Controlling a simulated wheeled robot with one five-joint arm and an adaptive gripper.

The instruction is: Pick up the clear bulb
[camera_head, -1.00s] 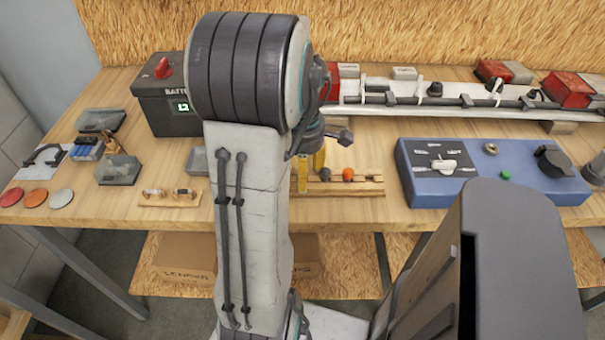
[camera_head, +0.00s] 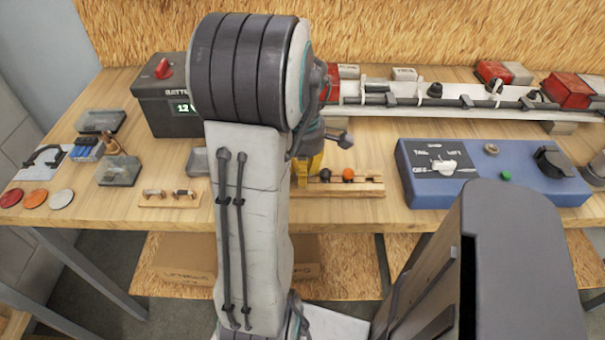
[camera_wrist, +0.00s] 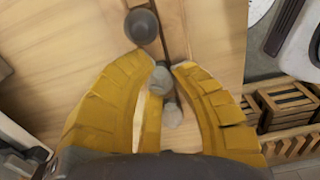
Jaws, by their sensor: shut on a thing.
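The clear bulb (camera_wrist: 160,80) shows in the wrist view as a small pale grey, rounded shape between the fingertips. My gripper (camera_wrist: 159,66) has yellow ribbed fingers, one on each side of the bulb, and is shut on it. Another pale grey rounded piece (camera_wrist: 172,114) lies just below it between the fingers. In the head view my gripper (camera_head: 307,172) is partly hidden behind my arm, at the left part of the wooden bulb rack (camera_head: 350,190). The held bulb cannot be made out there.
A dark bulb (camera_head: 325,175) and an orange bulb (camera_head: 348,174) sit in the rack to the right of my gripper. The dark bulb (camera_wrist: 141,26) is close above the fingertips in the wrist view. A blue switch box (camera_head: 480,185) stands to the right, a battery (camera_head: 165,105) behind left.

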